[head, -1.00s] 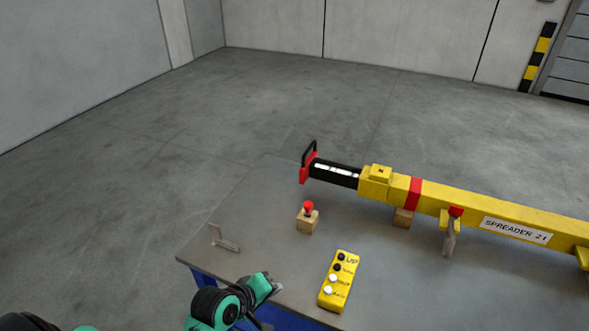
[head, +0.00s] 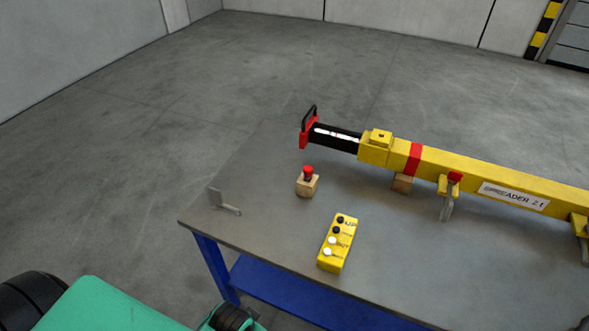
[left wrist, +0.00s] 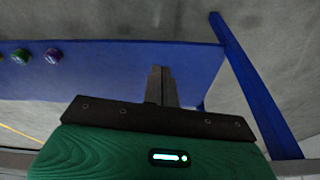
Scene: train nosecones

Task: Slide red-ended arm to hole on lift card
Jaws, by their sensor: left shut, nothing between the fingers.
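The red-ended arm (head: 336,137) is a black bar with a white marked strip, sticking out of the left end of the yellow spreader beam (head: 470,180). Its red end plate (head: 305,132) carries a black handle. My left gripper (left wrist: 162,85) is shut and empty in the left wrist view, over the blue lower shelf. In the head view only my left arm shows, low at the left; my right gripper is out of view.
A red-topped button on a wooden block (head: 308,183) and a yellow control box (head: 338,243) with several buttons sit on the grey tabletop (head: 270,215). A red-topped clamp (head: 449,192) stands at the beam. Green and purple knobs (left wrist: 38,56) show by the blue shelf (left wrist: 120,72).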

